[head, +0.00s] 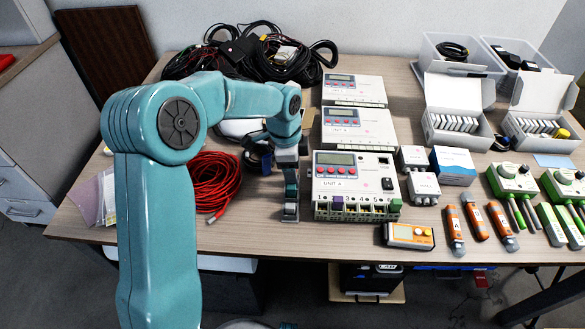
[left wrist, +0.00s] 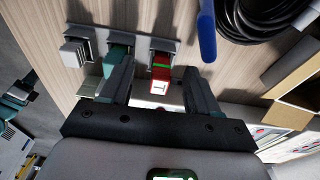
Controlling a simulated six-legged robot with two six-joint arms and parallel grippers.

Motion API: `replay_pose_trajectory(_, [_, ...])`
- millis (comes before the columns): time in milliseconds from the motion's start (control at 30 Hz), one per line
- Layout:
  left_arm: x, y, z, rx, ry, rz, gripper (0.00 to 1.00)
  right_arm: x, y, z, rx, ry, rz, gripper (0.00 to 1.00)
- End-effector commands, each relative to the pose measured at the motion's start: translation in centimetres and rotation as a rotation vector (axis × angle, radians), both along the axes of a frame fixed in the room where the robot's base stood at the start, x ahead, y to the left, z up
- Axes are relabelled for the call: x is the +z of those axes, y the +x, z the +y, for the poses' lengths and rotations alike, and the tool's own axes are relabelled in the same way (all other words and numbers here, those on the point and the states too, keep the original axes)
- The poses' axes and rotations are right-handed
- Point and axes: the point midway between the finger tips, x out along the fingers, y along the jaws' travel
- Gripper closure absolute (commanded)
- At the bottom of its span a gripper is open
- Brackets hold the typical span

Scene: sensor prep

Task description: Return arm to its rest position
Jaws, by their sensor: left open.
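My left arm (head: 158,200), teal, comes in from the left and bends down over the table. My left gripper (head: 290,207) points down just left of the unit marked UNIT A (head: 350,170). In the left wrist view, my left gripper (left wrist: 157,68) has its two dark fingers spread apart. My right gripper shows in neither view.
Red cable (head: 215,182) lies coiled left of my gripper. Black cables (head: 250,55) are heaped at the back. More units stand behind UNIT A. Bare table (head: 265,235) shows at the front.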

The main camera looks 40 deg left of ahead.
Motion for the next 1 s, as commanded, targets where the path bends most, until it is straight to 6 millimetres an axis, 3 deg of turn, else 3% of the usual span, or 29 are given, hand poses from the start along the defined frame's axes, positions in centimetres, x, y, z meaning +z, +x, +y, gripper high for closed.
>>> replay_pose_trajectory(267, [0.7, 0.0, 0.0, 0.0, 0.0, 0.0, 0.39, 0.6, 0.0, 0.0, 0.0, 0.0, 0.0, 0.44])
replay_pose_trajectory(1000, [6.4, 0.0, 0.0, 0.0, 0.0, -0.001, 0.39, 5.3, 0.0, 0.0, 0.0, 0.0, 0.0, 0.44])
